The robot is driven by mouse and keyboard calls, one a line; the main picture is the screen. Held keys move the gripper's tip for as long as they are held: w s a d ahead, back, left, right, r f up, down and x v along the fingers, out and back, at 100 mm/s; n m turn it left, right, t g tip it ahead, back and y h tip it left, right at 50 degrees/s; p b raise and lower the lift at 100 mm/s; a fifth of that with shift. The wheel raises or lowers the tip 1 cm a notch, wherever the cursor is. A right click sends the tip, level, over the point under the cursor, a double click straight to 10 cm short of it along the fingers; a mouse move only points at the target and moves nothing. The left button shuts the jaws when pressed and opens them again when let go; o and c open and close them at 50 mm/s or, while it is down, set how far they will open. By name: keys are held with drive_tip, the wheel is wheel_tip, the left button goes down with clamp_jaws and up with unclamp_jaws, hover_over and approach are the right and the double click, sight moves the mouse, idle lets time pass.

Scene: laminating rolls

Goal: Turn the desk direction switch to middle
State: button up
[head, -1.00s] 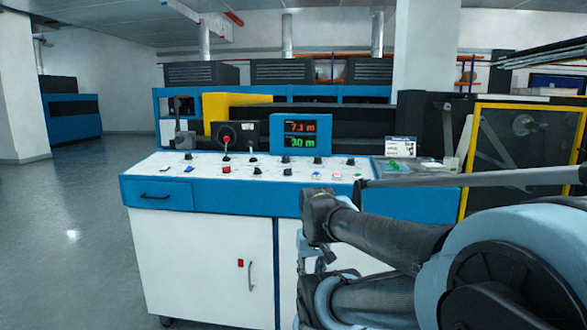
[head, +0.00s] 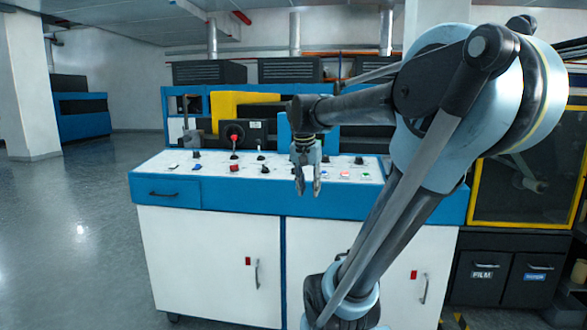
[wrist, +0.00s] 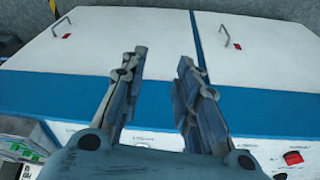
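The white control desk top (head: 215,165) carries several small black knobs, one at the back left (head: 196,155), one near the middle (head: 265,169) and one at the right (head: 359,160). Their labels are too small to read, so I cannot tell which is the direction switch or how it points. My gripper (head: 307,188) hangs over the desk's front edge, fingers down, apart and empty. In the wrist view, my gripper (wrist: 158,95) is open over the blue front edge (wrist: 255,108), touching no knob. My gripper and arm hide part of the panel.
A red-knobbed lever (head: 234,140) stands at the desk's back left. A red button (head: 234,168) also shows in the wrist view (wrist: 293,158). Cabinet doors (head: 210,260) are below. The floor at left is clear.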

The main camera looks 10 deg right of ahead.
drive_tip(key=w+a+r+m+h, duration=0.15)
drive_tip(key=w+r+m, duration=0.25)
drive_tip(key=w+r, duration=0.55)
drive_tip(key=w+a+r+m, duration=0.3)
drive_tip(key=w+r, duration=0.3)
drive_tip(key=w, duration=0.7)
drive_tip(key=shift+t, duration=0.3)
drive_tip(key=x, duration=1.6)
drive_tip(key=shift+f, duration=0.2)
